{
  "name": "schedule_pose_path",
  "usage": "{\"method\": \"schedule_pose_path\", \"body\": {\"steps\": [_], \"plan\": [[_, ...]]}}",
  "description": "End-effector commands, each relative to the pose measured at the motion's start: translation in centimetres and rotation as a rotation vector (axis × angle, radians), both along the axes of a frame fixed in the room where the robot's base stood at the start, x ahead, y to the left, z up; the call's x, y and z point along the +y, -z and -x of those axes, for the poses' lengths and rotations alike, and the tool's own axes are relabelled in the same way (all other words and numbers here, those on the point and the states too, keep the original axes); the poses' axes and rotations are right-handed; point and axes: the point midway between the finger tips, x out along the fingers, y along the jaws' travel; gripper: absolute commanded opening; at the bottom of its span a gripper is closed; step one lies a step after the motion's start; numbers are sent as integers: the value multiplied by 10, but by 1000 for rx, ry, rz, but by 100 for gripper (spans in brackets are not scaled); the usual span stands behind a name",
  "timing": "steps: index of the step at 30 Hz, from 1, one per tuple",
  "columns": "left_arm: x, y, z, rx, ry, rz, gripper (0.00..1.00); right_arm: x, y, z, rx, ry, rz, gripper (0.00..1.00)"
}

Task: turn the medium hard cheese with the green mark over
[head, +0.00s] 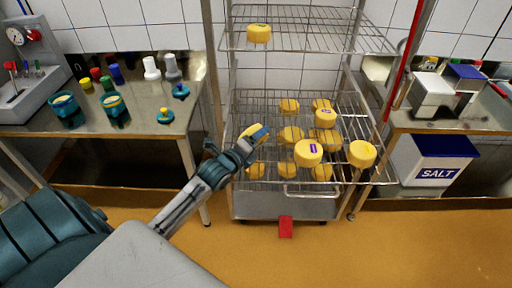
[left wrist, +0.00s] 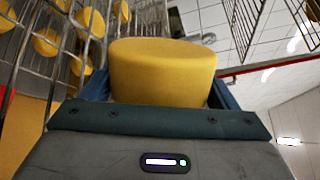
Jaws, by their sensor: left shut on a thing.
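My left gripper (head: 254,137) is shut on a yellow cheese (head: 245,130) at the left front of the wire rack. In the left wrist view the held cheese (left wrist: 163,72) sits between the two fingers and its visible side is plain yellow. No green mark shows on it in either view. In the head view the fingers hide part of the cheese. Whether it touches the shelf cannot be told. My right gripper is not in view.
The wire rack (head: 335,190) holds several other cheeses, some with purple marks, like the one at the front (head: 309,152). One cheese (head: 258,33) sits on the upper shelf. A steel table (head: 140,130) with pots stands left; a salt box (head: 435,160) is right.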

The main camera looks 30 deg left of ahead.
Motion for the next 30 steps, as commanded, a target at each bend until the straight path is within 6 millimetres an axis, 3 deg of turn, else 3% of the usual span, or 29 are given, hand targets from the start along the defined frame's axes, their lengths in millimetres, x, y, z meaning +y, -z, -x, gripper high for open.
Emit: {"method": "schedule_pose_path", "body": {"steps": [1,18,24,30], "plan": [[1,6,0,-6,9,-60,60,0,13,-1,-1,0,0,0],[8,21,0,-36,130,-854,60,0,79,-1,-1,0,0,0],[10,22,0,-43,161,-1060,60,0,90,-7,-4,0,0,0],[11,21,0,-47,174,-1145,60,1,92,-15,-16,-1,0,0]]}}
